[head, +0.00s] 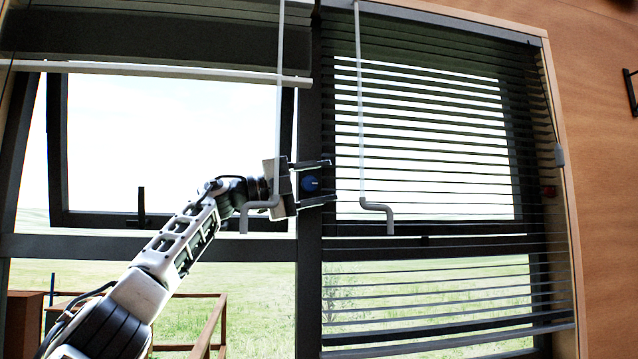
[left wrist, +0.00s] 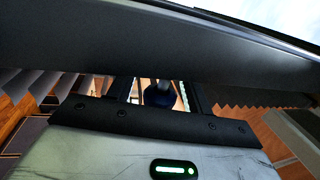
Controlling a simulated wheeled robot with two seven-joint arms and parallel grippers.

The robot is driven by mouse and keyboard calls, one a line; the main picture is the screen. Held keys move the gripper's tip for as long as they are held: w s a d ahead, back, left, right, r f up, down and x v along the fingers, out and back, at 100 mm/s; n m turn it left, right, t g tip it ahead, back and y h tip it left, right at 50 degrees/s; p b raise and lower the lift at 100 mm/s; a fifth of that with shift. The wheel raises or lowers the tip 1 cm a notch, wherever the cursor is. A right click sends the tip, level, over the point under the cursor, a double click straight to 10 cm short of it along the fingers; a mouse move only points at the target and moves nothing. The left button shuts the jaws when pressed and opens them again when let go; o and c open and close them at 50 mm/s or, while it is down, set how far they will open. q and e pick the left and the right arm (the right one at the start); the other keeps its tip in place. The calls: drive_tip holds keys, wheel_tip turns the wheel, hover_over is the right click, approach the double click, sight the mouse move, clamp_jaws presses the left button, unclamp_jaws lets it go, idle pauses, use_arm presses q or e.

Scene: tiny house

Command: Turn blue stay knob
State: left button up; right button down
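The blue stay knob (head: 310,184) is a small round knob on the dark window frame, near the central upright. My left gripper (head: 331,181) reaches it from the left, with one finger above and one below the knob. The fingers are open, with a visible gap on either side of the knob. In the left wrist view the dark blue knob (left wrist: 160,95) shows between the two fingers, partly cut off by the dark gripper edge. My right gripper is in neither view.
A raised blind (head: 170,68) hangs over the left window, and a lowered slatted blind (head: 430,130) covers the right one. Two hanging rods with crank handles, the left crank (head: 259,204) close by my gripper and the right crank (head: 378,208), hang near the window.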

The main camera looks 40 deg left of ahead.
use_arm(q)
drive_tip(key=shift+a, duration=0.1)
drive_tip(key=b+v, duration=0.2)
drive_tip(key=v, duration=1.3)
drive_tip(key=shift+s, duration=0.4)
drive_tip(key=shift+a+f, duration=0.15)
